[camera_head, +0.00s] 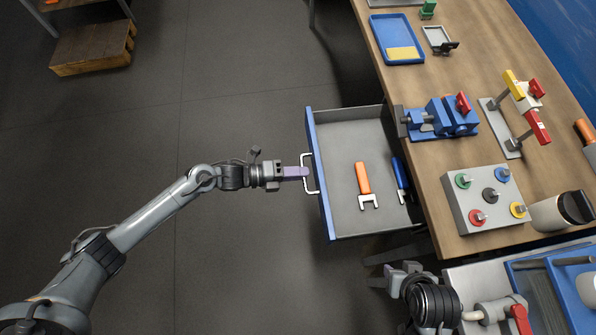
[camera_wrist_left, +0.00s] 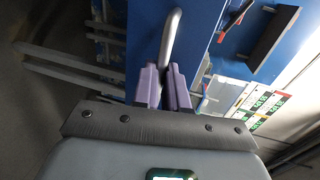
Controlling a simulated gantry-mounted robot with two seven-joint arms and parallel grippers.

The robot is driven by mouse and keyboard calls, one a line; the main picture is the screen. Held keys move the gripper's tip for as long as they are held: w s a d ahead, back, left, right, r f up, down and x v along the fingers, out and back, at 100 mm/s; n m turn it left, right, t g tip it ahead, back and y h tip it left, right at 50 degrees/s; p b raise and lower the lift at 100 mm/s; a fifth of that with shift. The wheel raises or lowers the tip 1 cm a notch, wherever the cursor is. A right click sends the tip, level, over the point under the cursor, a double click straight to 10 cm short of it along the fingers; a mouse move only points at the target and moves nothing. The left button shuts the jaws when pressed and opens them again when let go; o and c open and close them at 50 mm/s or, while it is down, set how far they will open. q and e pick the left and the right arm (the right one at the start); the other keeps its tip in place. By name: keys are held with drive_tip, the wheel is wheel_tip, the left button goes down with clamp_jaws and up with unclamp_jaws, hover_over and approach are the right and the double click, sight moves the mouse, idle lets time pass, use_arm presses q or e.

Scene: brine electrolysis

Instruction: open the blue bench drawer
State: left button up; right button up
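The blue-fronted bench drawer (camera_head: 345,226) stands pulled out from the wooden bench, its grey inside in plain view. Its pale metal handle (camera_head: 305,172) is on the front panel. My left gripper (camera_head: 297,172) is at the handle; in the left wrist view its two purple fingers (camera_wrist_left: 165,85) lie close on either side of the handle bar (camera_wrist_left: 171,38). It looks shut on the bar. An orange open-ended wrench (camera_head: 364,184) and a blue tool (camera_head: 402,178) lie in the drawer. My right gripper (camera_head: 393,275) is near the bench's lower end, away from the drawer; its finger gap is unclear.
On the bench (camera_head: 425,75) are a blue vise (camera_head: 440,119), a box with coloured terminals (camera_head: 490,200), a blue tray (camera_head: 397,40) and a stand with yellow and red handles (camera_head: 520,105). A wooden crate (camera_head: 92,50) stands at upper left. Floor left of the drawer is clear.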

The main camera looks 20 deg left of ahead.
use_arm(q)
drive_tip(key=o, duration=0.5)
drive_tip(key=shift+c, duration=0.2)
drive_tip(key=shift+a, duration=0.1)
drive_tip(key=p+v, duration=0.1)
drive_tip(key=v, duration=0.9)
drive_tip(key=shift+s+a, duration=0.15)
drive_tip(key=shift+a, duration=0.15)
